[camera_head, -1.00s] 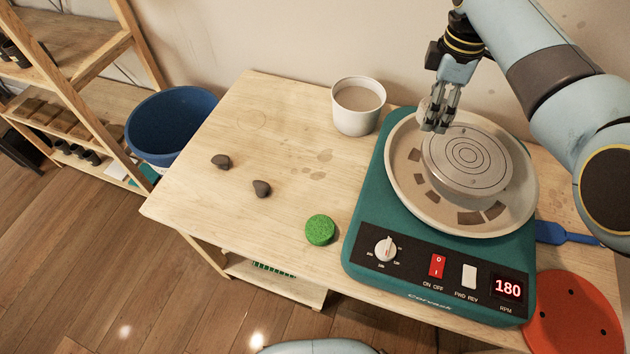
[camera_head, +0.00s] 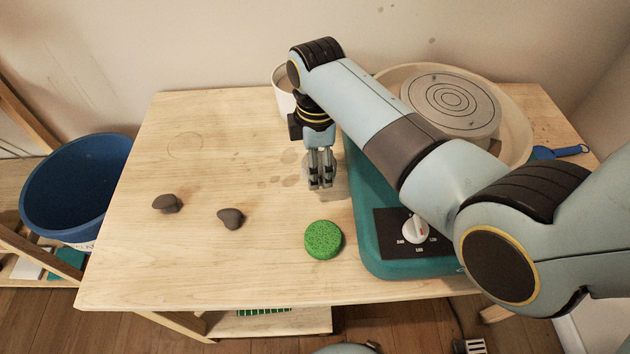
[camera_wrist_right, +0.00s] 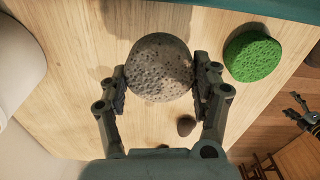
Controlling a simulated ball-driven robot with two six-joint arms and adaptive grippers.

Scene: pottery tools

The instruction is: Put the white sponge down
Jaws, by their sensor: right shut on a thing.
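The white sponge, a round, pitted, greyish-white piece (camera_wrist_right: 160,68), sits between the two fingers of my right gripper (camera_wrist_right: 159,86) in the right wrist view. Both fingers press on its sides. In the head view the right gripper (camera_head: 320,186) points down over the wooden table, left of the teal pottery wheel and behind the green sponge. The fingers there hide most of the white sponge, and I cannot tell whether it touches the table. My left gripper (camera_wrist_right: 295,106) shows small at the right edge of the right wrist view, its fingers apart and empty.
A green round sponge (camera_head: 323,240) lies on the table (camera_head: 200,250) in front of the gripper. Two dark stones (camera_head: 231,218) lie to the left. A white cup (camera_head: 283,90) stands behind, partly hidden. The teal wheel (camera_head: 362,215) is close on the right. A blue bucket (camera_head: 75,190) stands left.

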